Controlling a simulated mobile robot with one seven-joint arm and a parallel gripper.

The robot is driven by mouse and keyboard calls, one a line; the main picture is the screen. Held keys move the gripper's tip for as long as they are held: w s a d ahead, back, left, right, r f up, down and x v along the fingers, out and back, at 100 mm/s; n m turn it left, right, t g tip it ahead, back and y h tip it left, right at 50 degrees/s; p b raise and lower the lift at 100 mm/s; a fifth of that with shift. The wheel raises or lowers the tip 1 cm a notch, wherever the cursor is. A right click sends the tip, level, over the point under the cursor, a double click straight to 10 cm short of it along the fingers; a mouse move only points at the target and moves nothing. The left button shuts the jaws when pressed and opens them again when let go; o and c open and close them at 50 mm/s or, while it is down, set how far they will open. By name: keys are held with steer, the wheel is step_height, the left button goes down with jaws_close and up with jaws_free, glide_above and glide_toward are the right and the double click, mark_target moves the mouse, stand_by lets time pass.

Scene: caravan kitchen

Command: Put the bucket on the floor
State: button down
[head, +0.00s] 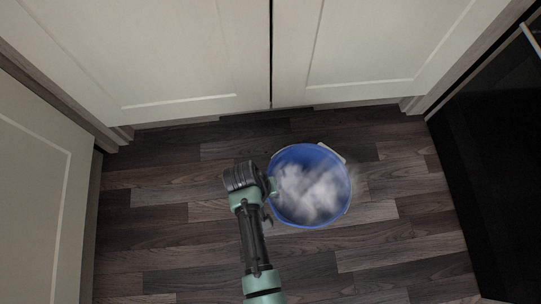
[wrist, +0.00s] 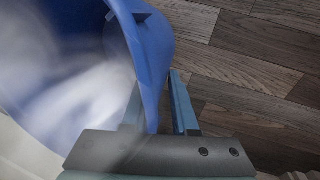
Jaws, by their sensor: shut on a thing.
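The blue bucket (head: 278,209) is right of centre in the head view, upright, with a white, blurred, cloud-like content inside. My gripper (head: 272,187) reaches its left rim from the left. In the wrist view the bucket's blue wall (wrist: 150,55) passes between the two fingers of my gripper (wrist: 162,105), which is shut on the rim. The bucket is over the dark wood-plank floor (head: 175,215). I cannot tell from these views whether its base touches the floor, since the base is hidden.
Pale cabinet doors (head: 180,50) stand behind the bucket. Another pale cabinet (head: 35,190) is on the left. A black appliance or unit (head: 490,160) is on the right. Bare floor lies around the bucket on all sides.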

steer(key=shift+w+f+b, duration=0.15)
steer(key=shift+f+b, duration=0.25)
steer(key=shift+f, duration=0.4)
steer(key=c, duration=0.7)
jaws_free()
steer(key=shift+f, duration=0.1)
steer(key=shift+c, duration=0.2)
steer(key=p+v, duration=0.8)
steer(key=v, duration=0.4)
